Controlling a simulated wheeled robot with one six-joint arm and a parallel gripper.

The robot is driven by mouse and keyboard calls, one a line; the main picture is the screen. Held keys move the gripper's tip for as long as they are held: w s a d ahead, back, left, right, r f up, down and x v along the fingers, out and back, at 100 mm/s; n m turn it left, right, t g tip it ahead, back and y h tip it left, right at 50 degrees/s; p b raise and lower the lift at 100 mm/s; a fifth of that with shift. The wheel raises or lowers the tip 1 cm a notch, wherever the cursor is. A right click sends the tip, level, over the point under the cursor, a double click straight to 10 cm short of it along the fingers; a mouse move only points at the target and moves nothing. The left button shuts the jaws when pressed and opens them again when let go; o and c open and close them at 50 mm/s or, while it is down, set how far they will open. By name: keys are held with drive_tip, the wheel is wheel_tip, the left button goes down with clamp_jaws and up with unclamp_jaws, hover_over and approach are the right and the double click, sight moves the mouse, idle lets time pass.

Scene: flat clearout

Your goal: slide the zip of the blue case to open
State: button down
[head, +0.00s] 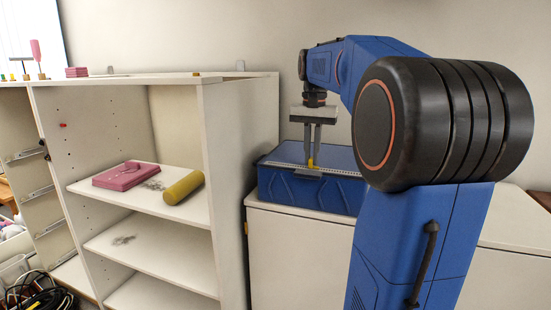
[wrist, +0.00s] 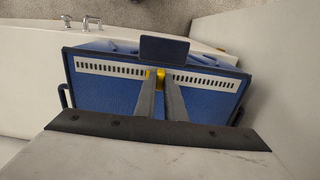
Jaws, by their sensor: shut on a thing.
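The blue case (head: 335,190) stands on a white cabinet top, right of the open shelf unit. Its top also shows in the wrist view (wrist: 110,98), with a pale slotted zip strip (wrist: 100,68) running across it. A yellow zip pull (wrist: 160,75) sits near the middle of the strip. My gripper (head: 313,165) reaches down over the case from above, and its two fingers (wrist: 160,88) are shut on the yellow pull. A dark plate (wrist: 164,50) at the case's edge lies just beyond the fingertips. The part of the strip behind the fingers is hidden.
The open shelf unit (head: 213,150) stands left of the case, its side panel close by. A pink case (head: 128,175) and a mustard cylinder (head: 184,188) lie on its upper shelf. A wall rises behind the blue case. Dark cables (head: 38,292) lie at lower left.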

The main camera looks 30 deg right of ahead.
drive_tip(key=shift+s+d, duration=0.1)
drive_tip(key=shift+s, duration=0.05)
drive_tip(key=shift+s+d, duration=1.15)
drive_tip(key=shift+s, duration=0.3)
drive_tip(key=shift+s+d, duration=0.15)
drive_tip(key=shift+s, duration=0.05)
drive_tip(key=shift+s+d, duration=1.05)
drive_tip(key=shift+s, duration=0.4)
idle(0.4)
drive_tip(key=shift+s+d, duration=1.25)
drive_tip(key=shift+s, duration=0.25)
drive_tip(key=c, duration=1.6)
unclamp_jaws()
